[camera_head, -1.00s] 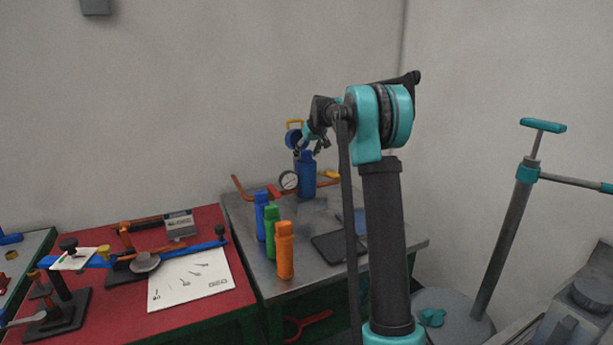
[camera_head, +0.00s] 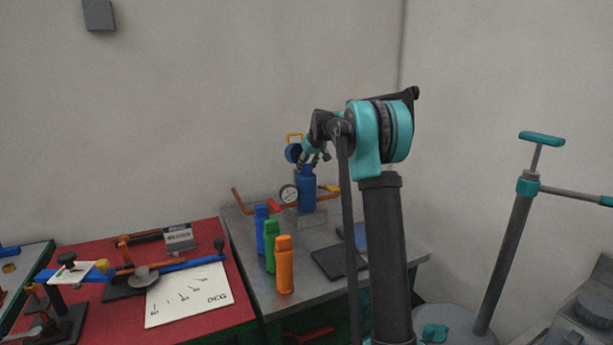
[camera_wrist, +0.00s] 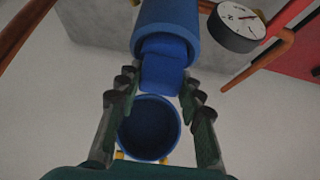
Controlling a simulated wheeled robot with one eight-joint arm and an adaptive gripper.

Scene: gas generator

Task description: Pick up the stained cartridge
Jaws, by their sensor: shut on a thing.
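A blue cartridge (camera_head: 307,190) stands upright in the gas generator beside a round gauge (camera_head: 289,194) on the metal table. In the wrist view its wide blue body (camera_wrist: 166,27) is at the top, with a narrower blue neck (camera_wrist: 162,72) below. My gripper (camera_head: 317,157) is at the cartridge's top. In the wrist view my gripper (camera_wrist: 158,85) has its fingers on both sides of the neck, shut on it. A round, hollow blue cap (camera_wrist: 149,128) shows between the fingers, lower in the picture. I cannot make out any stain.
Blue (camera_head: 261,230), green (camera_head: 271,247) and orange (camera_head: 284,265) cartridges stand on the metal table (camera_head: 318,236), left of the generator. An open blue lid (camera_head: 293,152) with a yellow handle is close to my gripper. Orange pipes (camera_head: 242,201) flank the generator. A red-topped table adjoins on the left.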

